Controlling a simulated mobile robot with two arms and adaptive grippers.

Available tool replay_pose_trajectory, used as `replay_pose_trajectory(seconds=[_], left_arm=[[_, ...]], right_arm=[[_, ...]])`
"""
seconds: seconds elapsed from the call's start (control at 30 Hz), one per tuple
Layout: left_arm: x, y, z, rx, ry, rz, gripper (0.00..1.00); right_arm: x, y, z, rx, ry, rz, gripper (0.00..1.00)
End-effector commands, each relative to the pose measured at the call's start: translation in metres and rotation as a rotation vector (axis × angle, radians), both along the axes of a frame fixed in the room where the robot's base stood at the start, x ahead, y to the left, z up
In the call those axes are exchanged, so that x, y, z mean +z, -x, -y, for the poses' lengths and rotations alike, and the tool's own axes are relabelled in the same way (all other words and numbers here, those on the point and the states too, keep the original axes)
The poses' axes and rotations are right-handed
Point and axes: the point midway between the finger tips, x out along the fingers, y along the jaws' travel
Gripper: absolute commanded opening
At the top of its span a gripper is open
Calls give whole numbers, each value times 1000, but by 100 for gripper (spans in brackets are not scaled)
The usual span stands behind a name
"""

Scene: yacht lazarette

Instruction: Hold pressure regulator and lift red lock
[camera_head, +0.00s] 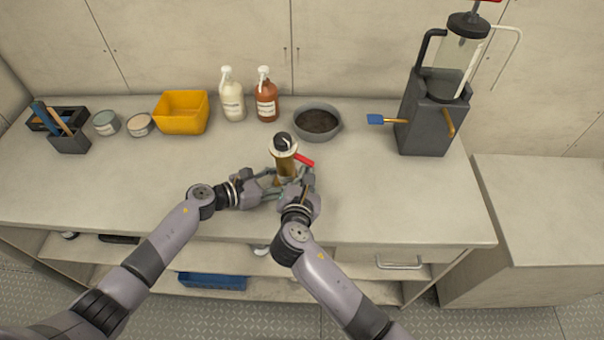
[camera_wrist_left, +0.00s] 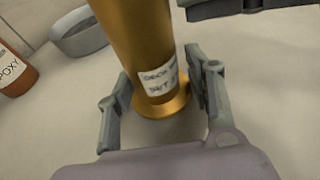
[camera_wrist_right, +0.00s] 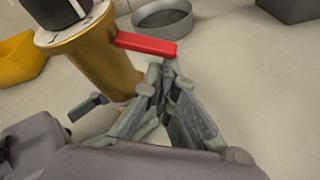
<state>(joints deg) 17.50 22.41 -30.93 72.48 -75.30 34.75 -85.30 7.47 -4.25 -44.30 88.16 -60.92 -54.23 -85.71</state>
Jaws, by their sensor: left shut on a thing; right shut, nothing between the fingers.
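The pressure regulator (camera_head: 285,158) is a brass column with a dark knob, standing upright on the bench. Its lower body, with a white label, shows in the left wrist view (camera_wrist_left: 145,50). My left gripper (camera_head: 270,185) is shut around its lower body, a finger on each side, just above the flared base. The red lock (camera_head: 304,160) is a red lever sticking out from the regulator's top to the right; it shows large in the right wrist view (camera_wrist_right: 146,44). My right gripper (camera_wrist_right: 172,75) is shut and empty, its fingertips just below the red lock; I cannot tell whether they touch it.
Behind stand a grey bowl (camera_head: 318,122), a brown bottle (camera_head: 266,98), a white bottle (camera_head: 232,100) and a yellow bin (camera_head: 181,112). A dark machine (camera_head: 427,115) with a blue-tipped lever stands at the right. The bench front is clear beside my arms.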

Motion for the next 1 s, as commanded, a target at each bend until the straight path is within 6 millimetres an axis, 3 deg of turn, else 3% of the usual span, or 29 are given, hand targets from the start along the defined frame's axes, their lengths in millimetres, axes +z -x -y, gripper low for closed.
replay_pose_trajectory(seconds=[0.3,1.0], left_arm=[[-6,2,-2,0,-9,-6,9],[-6,2,-2,0,-9,-6,9]], right_arm=[[8,2,9,-1,239,-55,0],[11,6,24,-1,230,-54,0]])
